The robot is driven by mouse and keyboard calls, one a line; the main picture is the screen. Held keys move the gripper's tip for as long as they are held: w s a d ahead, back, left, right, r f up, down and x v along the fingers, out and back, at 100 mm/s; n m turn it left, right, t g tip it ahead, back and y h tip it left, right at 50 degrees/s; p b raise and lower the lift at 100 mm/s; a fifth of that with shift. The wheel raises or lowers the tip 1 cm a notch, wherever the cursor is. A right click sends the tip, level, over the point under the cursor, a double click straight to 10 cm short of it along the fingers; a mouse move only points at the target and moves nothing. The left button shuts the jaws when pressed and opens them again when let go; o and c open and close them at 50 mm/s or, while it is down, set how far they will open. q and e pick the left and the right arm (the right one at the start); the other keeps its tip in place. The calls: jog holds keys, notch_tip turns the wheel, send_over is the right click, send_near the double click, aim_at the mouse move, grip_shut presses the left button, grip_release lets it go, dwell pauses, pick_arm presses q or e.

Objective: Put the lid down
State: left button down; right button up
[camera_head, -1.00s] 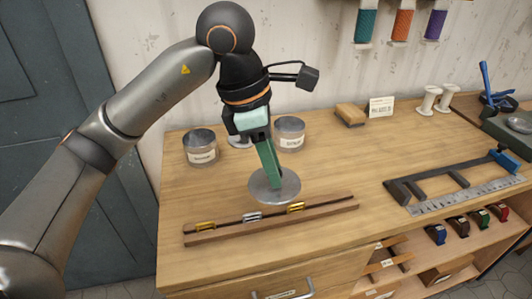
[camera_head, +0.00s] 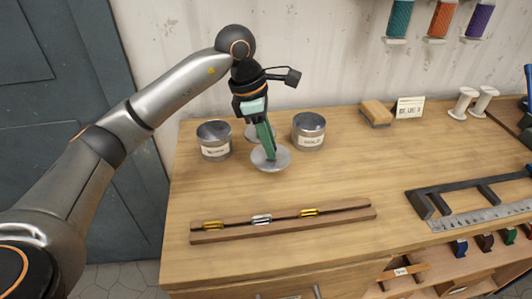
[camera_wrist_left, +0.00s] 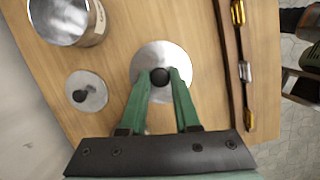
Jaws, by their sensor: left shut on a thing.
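My left gripper (camera_head: 271,156) is shut on the black knob of a round silver lid (camera_head: 284,161). The left wrist view shows this lid (camera_wrist_left: 160,51) flat between the green fingers (camera_wrist_left: 160,80), around the knob. The lid is low over the bench, in front of the two tins; I cannot tell whether it touches the wood. A second lid (camera_wrist_left: 90,103) with a black knob lies on the bench beside it, mostly hidden behind my gripper in the head view. An open labelled tin (camera_head: 215,141) stands left and another (camera_head: 308,131) right. My right gripper is not in view.
A wooden strip (camera_head: 283,222) with gold and silver clips lies near the front edge of the bench (camera_head: 380,170). A black frame and ruler (camera_head: 480,217) lie at the right. A wooden block (camera_head: 376,114) and a card stand behind. The middle right is clear.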

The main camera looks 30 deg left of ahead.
aim_at(264, 150)
pick_arm(q)
jog(key=shift+w+a+f, duration=0.25)
jog(key=shift+a+f, duration=0.05)
jog(key=shift+f, duration=0.15)
jog(key=shift+w+a+f, duration=0.2)
jog(key=shift+a+f, duration=0.05)
jog(key=shift+f, duration=0.15)
jog(key=shift+w+a+f, duration=0.15)
jog(key=shift+f, duration=1.6)
jog(key=shift+f, duration=0.1)
jog(key=c, duration=0.6)
grip_release()
jog(key=shift+c, duration=0.2)
jog(key=shift+r, duration=0.25)
jog(key=v, duration=1.1)
jog(key=shift+a+r+p, duration=0.2)
jog(key=shift+r+p, duration=0.15)
